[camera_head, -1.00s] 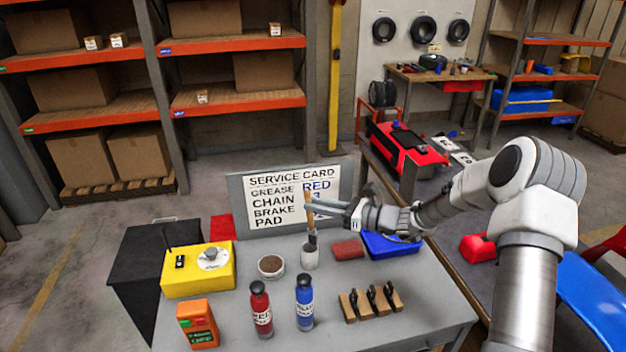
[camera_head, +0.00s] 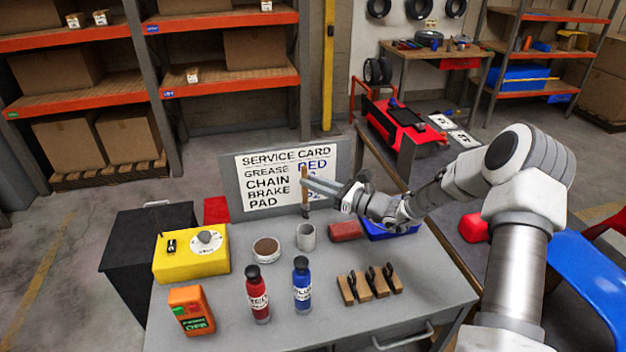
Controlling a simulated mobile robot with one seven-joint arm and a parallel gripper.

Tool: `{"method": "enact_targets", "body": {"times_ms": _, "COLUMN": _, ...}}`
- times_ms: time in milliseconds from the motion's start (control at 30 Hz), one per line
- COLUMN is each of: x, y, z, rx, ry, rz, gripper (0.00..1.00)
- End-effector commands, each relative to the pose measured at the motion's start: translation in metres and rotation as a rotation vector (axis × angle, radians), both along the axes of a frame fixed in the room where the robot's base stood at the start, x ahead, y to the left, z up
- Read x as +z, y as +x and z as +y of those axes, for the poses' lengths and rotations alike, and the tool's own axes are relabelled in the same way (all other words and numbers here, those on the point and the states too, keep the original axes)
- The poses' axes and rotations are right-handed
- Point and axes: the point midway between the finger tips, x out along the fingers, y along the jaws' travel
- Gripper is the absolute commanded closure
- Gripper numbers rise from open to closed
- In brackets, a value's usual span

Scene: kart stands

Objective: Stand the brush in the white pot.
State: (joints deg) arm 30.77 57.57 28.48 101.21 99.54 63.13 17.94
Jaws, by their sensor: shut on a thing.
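The brush (camera_head: 305,197) has a wooden handle and a dark lower end, and hangs roughly upright. My gripper (camera_head: 307,184) is shut on its handle, reaching in from the right. The small white pot (camera_head: 306,238) stands on the grey table, and its open mouth shows. The brush's lower end appears just above and behind the pot's rim, apart from it. How far behind the rim it hangs is hard to tell from this one view.
The service card board (camera_head: 230,188) stands behind the brush. A brown-filled tin (camera_head: 266,250) is left of the pot, a red block (camera_head: 345,231) and blue tray (camera_head: 388,232) right. Red (camera_head: 257,295) and blue (camera_head: 302,286) bottles stand in front.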

Motion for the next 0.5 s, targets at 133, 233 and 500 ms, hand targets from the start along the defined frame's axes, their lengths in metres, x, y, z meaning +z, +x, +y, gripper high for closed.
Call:
{"method": "enact_targets", "body": {"times_ms": 133, "x": -0.015, "y": 0.0, "z": 0.0, "rx": 0.001, "ry": -0.001, "rz": -0.001, "gripper": 1.0}}
{"method": "enact_targets", "body": {"times_ms": 233, "x": -0.023, "y": 0.0, "z": 0.0, "rx": 0.001, "ry": -0.001, "rz": -0.001, "gripper": 1.0}}
{"method": "enact_targets", "body": {"times_ms": 500, "x": -0.045, "y": 0.0, "z": 0.0, "rx": 0.001, "ry": 0.001, "rz": 0.001, "gripper": 1.0}}
